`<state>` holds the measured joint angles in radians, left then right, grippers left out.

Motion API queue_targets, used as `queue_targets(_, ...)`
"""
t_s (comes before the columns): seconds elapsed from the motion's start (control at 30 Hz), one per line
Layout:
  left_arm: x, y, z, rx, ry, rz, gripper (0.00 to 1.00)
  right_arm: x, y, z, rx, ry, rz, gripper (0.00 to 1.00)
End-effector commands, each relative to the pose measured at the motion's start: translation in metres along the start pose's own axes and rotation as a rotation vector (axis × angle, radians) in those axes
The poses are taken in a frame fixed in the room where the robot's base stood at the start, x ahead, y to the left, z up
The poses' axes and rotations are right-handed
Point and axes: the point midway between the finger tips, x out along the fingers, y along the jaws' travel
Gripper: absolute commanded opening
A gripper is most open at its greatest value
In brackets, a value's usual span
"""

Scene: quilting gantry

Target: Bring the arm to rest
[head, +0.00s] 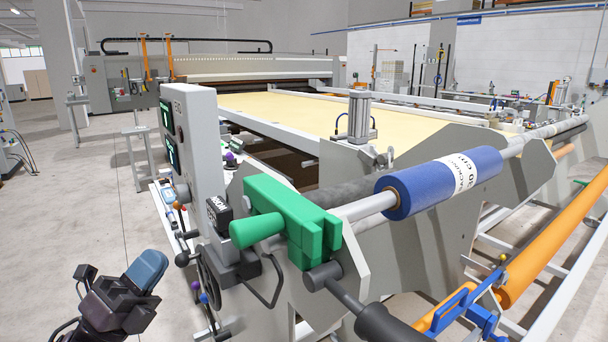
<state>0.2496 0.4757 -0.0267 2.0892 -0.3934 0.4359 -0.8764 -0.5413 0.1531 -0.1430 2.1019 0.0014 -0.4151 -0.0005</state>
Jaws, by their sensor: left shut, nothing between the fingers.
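My left gripper (147,272) is low at the left of the head view, above the bare floor. Its dark body tilts up to the right and ends in blue-grey fingers, which are shut with nothing held. It is apart from the quilting gantry (410,240), with a gap of floor between them in the picture. My right gripper is not in view.
A grey control panel (202,135), a handwheel (208,287) and a green clamp block (290,222) stand to the right of my left gripper. A blue roll (440,182) and an orange roller (550,235) lie further right. Floor (60,200) at left is clear.

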Motion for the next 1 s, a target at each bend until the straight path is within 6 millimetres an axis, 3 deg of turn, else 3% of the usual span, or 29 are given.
queue_targets(0.27,-0.108,0.060,-0.023,-0.552,-0.388,0.338,0.00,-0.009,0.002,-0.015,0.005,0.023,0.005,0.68)
queue_targets(0.5,-0.222,0.088,-0.074,-0.992,-0.805,0.564,0.00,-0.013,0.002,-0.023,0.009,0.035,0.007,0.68)
queue_targets(0.7,-0.314,0.087,-0.134,-1.297,-1.191,0.692,0.00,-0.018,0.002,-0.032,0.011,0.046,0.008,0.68)
queue_targets(0.8,-0.346,0.080,-0.160,-1.400,-1.348,0.727,0.00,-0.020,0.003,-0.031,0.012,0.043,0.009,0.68)
queue_targets(1.0,-0.377,0.071,-0.187,-1.491,-1.509,0.753,0.00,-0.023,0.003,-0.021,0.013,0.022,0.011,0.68)
